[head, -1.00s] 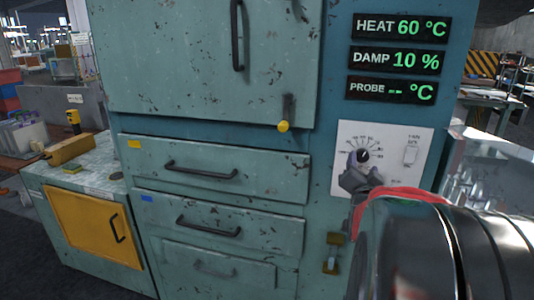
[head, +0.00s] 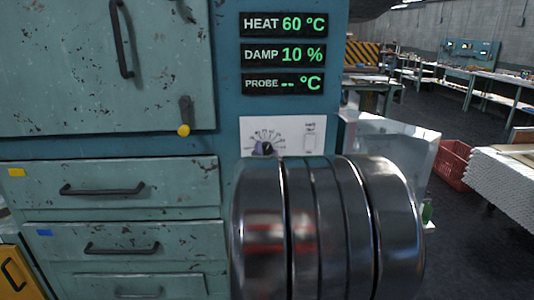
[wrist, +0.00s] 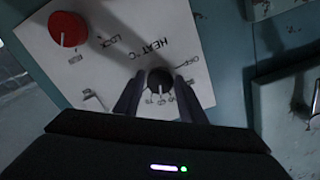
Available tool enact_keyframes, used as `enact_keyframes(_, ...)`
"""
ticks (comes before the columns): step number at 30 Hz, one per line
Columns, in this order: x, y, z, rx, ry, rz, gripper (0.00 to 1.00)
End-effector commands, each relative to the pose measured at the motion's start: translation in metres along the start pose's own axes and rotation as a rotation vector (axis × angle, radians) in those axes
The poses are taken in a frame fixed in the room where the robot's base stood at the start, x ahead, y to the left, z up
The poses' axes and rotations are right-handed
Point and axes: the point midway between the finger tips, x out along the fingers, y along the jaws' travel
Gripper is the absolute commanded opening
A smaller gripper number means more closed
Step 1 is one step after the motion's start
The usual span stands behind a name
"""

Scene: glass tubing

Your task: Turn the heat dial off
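The heat dial is a round black knob with a pale pointer line, on a white panel. In the wrist view the dial (wrist: 160,82) sits between the two fingers of my gripper (wrist: 161,78), one finger close on each side. The frames do not show whether the fingers press on it. The pointer points down in that view, away from the OFF mark at the upper right of the scale. In the head view the dial (head: 266,148) shows just above my metal arm, which hides the panel's lower part. The heat display (head: 285,23) reads 60 °C.
A red knob (wrist: 68,28) marked LOCK and a small switch (wrist: 92,97) are on the same panel. A yellow-tipped latch (head: 184,129) and several drawer handles stick out of the cabinet at left. A clear box (head: 395,165) stands right of the cabinet.

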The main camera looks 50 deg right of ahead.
Motion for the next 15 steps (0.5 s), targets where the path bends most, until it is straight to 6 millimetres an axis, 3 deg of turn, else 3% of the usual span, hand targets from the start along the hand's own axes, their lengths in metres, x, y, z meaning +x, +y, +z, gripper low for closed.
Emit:
enact_keyframes(11, -0.0002, 0.0000, 0.0001, 0.000, 0.000, 0.000, 0.10)
enact_keyframes(15, -0.0002, 0.0002, 0.0001, -0.002, 0.000, 0.000, 0.10)
